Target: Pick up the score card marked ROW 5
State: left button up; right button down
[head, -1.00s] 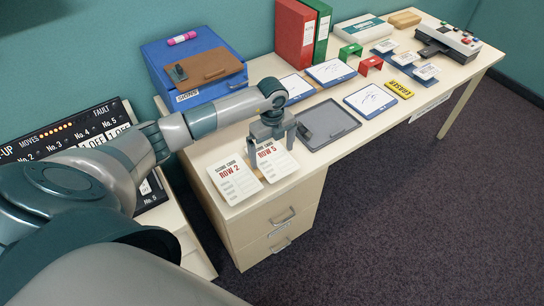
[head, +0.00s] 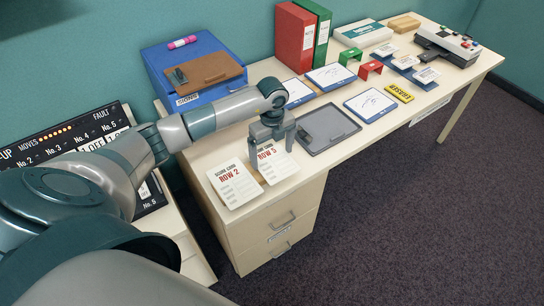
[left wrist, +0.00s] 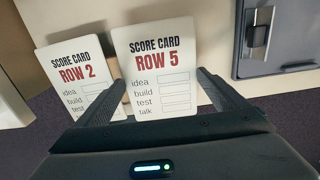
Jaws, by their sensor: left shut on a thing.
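The ROW 5 score card (head: 277,166) is white with red lettering and lies at the near left end of the desk; it also shows in the left wrist view (left wrist: 158,72). My left gripper (head: 271,154) is over it, with one finger at each side edge of the card, shut on it. In the left wrist view the fingers (left wrist: 160,97) flank the card, and the gripper body hides its lower end. The card seems to be still at desk level. The ROW 2 score card (head: 232,186) lies close to its left. My right gripper is not in view.
A grey clipboard-like tray (head: 327,128) lies just right of the gripper. A blue box (head: 190,95) with a brown clipboard (head: 207,70) on top stands behind my arm. Red and green binders (head: 295,38) stand at the back. The desk's front edge is close to the cards.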

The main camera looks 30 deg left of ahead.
pick_arm(q)
notch_tip(320, 180, up, 2)
jog(key=shift+r+b, duration=0.1)
jog(key=shift+b, duration=0.45)
jog(key=d+r, duration=0.1)
jog(key=d, duration=0.1)
jog(key=d+r+b, duration=0.1)
jog(key=d, duration=0.1)
jog(key=s+d+r+b, duration=0.1)
jog(key=d+r, duration=0.1)
jog(key=shift+d, duration=0.1)
jog(key=s+d+r+b, duration=0.1)
jog(key=d+r, duration=0.2)
jog(key=d, duration=0.2)
jog(key=shift+d+r, duration=0.2)
jog(key=shift+r, duration=0.15)
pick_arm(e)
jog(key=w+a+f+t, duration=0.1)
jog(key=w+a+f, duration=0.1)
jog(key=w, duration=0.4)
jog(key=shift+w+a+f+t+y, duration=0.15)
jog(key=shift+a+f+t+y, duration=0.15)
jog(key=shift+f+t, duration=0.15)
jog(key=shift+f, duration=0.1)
